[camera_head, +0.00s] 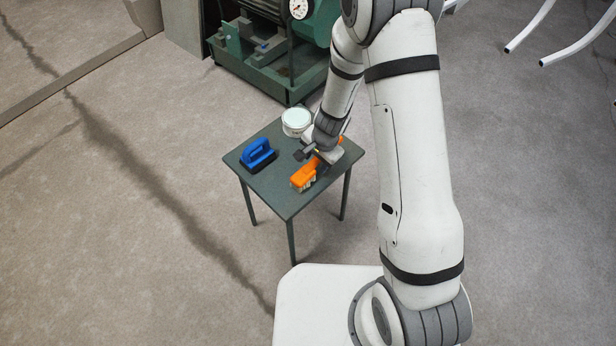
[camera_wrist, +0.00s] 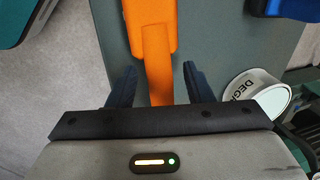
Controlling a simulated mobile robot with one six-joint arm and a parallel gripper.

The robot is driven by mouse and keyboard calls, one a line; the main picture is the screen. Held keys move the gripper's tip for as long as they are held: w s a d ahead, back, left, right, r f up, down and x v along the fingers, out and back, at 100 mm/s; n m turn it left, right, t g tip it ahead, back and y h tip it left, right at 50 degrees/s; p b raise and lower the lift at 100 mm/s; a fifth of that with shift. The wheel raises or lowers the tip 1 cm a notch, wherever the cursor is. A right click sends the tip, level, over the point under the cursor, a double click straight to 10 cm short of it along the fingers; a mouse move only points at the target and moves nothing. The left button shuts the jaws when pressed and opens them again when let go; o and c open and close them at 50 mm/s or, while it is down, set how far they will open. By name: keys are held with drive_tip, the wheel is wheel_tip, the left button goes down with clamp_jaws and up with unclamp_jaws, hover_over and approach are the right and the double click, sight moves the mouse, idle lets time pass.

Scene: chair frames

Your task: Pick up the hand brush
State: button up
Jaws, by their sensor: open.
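The orange hand brush (camera_head: 304,176) lies on the small dark green table, its pale bristles showing along its near end. In the wrist view the brush (camera_wrist: 153,40) runs down the middle of the picture, its narrow handle passing between my fingers. My gripper (camera_head: 313,160) is over the handle end of the brush and partly hides it in the head view. In the wrist view my gripper (camera_wrist: 157,82) is open, with one dark finger on each side of the handle and a gap on both sides.
A blue tool with a raised handle (camera_head: 258,154) sits on the table's (camera_head: 273,194) left side. A white round tub (camera_head: 296,121) stands at the back; its lettering, starting "DEGR", shows in the wrist view. A green machine (camera_head: 270,65) stands behind the table. Floor at left is clear.

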clamp_jaws()
idle(0.3)
drive_tip(key=shift+r, duration=0.1)
wheel_tip(320, 180, up, 10)
drive_tip(key=p, duration=0.5)
drive_tip(key=shift+p, duration=0.4)
